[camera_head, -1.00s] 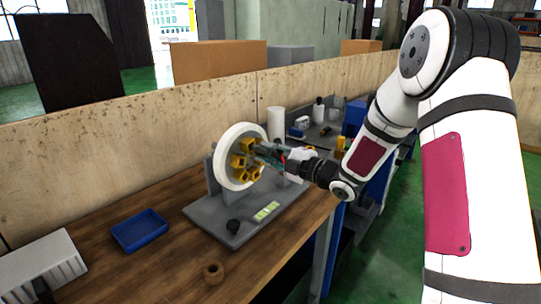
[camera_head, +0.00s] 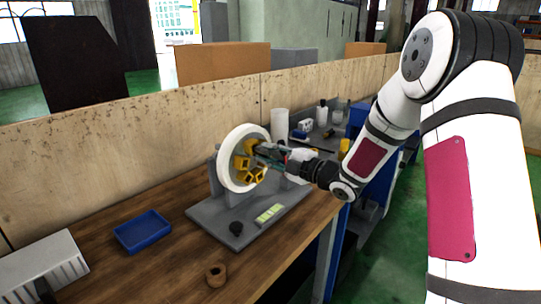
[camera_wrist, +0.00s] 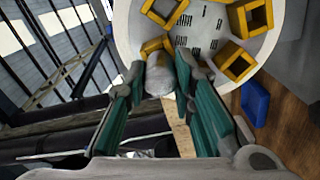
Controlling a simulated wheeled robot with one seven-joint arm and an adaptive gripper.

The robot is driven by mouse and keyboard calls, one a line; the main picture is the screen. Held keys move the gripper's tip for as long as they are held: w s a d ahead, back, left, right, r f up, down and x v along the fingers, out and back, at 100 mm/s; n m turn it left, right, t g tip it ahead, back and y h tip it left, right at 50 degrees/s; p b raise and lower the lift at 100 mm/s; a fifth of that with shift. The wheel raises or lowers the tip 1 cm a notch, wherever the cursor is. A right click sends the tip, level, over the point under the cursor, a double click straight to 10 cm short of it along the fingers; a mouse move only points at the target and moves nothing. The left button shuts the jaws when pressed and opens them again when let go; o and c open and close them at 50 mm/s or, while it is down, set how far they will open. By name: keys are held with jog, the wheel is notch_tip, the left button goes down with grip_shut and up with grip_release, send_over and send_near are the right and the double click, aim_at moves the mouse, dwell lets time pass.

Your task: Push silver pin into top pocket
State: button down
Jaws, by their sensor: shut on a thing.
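A white round wheel (camera_head: 229,176) stands upright on a grey fixture, with several yellow square pockets on its face. In the wrist view the wheel face (camera_wrist: 207,50) shows the yellow pockets around its rim. My gripper (camera_head: 267,152) is at the upper part of the wheel face. In the wrist view my gripper (camera_wrist: 165,85) is shut on the silver pin (camera_wrist: 159,78), held between the green-sided fingers. The pin's far end is at a yellow pocket (camera_wrist: 153,46). I cannot tell how deep the pin sits in it.
The grey base plate (camera_head: 215,225) carries a black knob (camera_head: 236,228) and a pale green marked strip (camera_head: 269,214). A blue tray (camera_head: 142,231), a brown ring (camera_head: 215,275) and a white ribbed block (camera_head: 42,271) lie on the wooden bench. The bench is clear between them.

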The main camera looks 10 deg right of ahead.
jog(key=shift+w+a+b, duration=0.35)
jog(key=shift+w+a, duration=0.1)
jog(key=shift+w, duration=0.1)
dwell(0.4)
jog(key=c, duration=1.3)
grip_release()
